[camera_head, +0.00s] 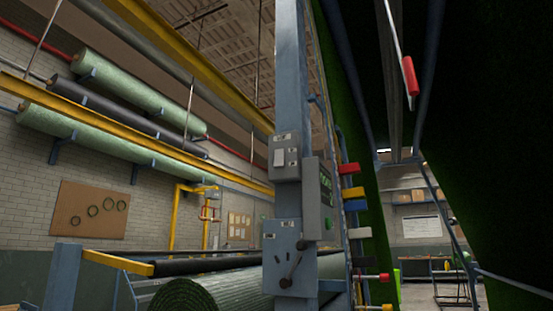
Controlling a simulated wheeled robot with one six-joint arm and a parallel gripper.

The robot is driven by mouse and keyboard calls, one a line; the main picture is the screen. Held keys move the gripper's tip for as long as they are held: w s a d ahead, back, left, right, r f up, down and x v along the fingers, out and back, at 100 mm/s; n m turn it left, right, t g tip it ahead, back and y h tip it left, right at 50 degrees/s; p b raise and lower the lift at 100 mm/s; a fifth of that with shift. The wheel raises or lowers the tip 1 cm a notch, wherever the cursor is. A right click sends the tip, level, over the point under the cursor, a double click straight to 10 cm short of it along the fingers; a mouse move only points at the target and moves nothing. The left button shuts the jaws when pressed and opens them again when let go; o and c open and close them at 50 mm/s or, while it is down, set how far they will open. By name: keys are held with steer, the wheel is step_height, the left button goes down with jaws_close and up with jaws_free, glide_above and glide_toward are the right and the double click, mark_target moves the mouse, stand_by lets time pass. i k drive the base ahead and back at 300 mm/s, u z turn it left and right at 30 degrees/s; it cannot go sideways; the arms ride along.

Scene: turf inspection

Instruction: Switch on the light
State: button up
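No light is named by a label that I can read. A grey plate with a pale switch-like rocker (279,157) is on the upper part of the blue-grey column (289,80) in the middle. A red handle (410,76) hangs on a thin white rod or cord at the upper right, in front of dark green turf. I cannot tell which of these works the light, nor the position of the switch. My gripper is not in view.
A control box with a green display (318,195) and a lower panel with a dark lever (291,268) are on the column. Coloured handles (353,193) stick out on its right. A turf roll (215,291) lies low at left. A workbench (428,262) stands far right.

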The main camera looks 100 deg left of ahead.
mark_target(279, 161)
steer(key=u, duration=2.8)
steer(key=k, duration=0.65)
steer(key=z, duration=0.7)
steer(key=i, duration=0.6)
steer(key=u, duration=0.75)
steer(key=i, duration=0.85)
steer(key=u, duration=0.9)
